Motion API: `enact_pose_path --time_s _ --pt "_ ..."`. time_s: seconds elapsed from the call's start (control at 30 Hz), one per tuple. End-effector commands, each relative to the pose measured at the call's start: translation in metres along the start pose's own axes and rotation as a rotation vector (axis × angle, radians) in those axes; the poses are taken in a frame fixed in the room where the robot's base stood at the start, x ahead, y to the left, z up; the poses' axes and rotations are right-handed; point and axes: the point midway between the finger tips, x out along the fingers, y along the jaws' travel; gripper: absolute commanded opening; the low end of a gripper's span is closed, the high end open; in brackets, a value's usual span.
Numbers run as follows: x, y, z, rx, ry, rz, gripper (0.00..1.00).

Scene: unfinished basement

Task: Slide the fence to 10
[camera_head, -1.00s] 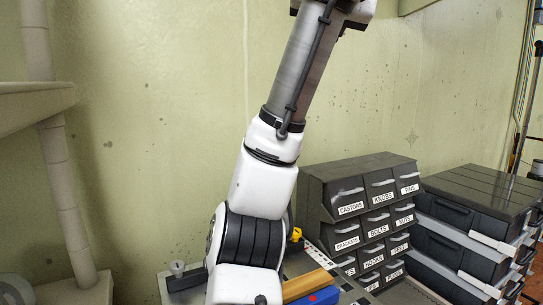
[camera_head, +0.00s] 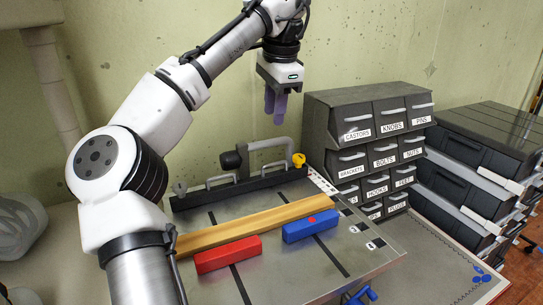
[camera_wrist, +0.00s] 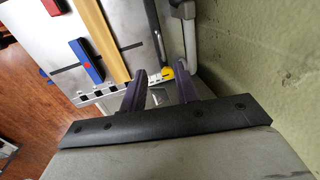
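The fence (camera_head: 240,187) is a dark bar with grey handle loops along the back of a grey metal table (camera_head: 345,255). A yellow knob (camera_head: 298,160) sits at its right end, and it also shows in the wrist view (camera_wrist: 167,73). A black-and-white scale strip (camera_head: 322,185) runs down the table's right edge; its numbers are too small to read. My gripper (camera_head: 275,103) hangs above and behind the fence's right part, pointing down, with dark purple fingers. In the wrist view, the fingers (camera_wrist: 163,90) are apart with nothing between them.
A wooden strip (camera_head: 250,224) lies across the table in front of the fence. A red block (camera_head: 228,254) and a blue block (camera_head: 310,226) touch or nearly touch its front side. Labelled drawers (camera_head: 370,130) stand to the right of my gripper, close by. The wall is behind.

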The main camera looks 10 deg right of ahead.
Motion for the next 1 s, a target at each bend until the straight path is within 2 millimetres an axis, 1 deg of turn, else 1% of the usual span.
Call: enact_pose_path --time_s 0.17,0.4,0.6,0.7,0.8,1.0 --pt "0.028 0.001 -0.001 0.002 0.002 0.003 0.31" --pt "0.077 0.0 0.0 0.0 -0.001 -0.001 0.31" --pt "0.112 0.0 -0.001 0.0 0.0 -0.001 0.31" --pt "0.123 0.0 -0.001 0.0 0.001 -0.002 0.31" --pt "0.13 0.0 -0.001 0.0 0.001 -0.002 0.31" --pt "0.134 0.0 -0.001 0.0 0.003 -0.002 0.31"
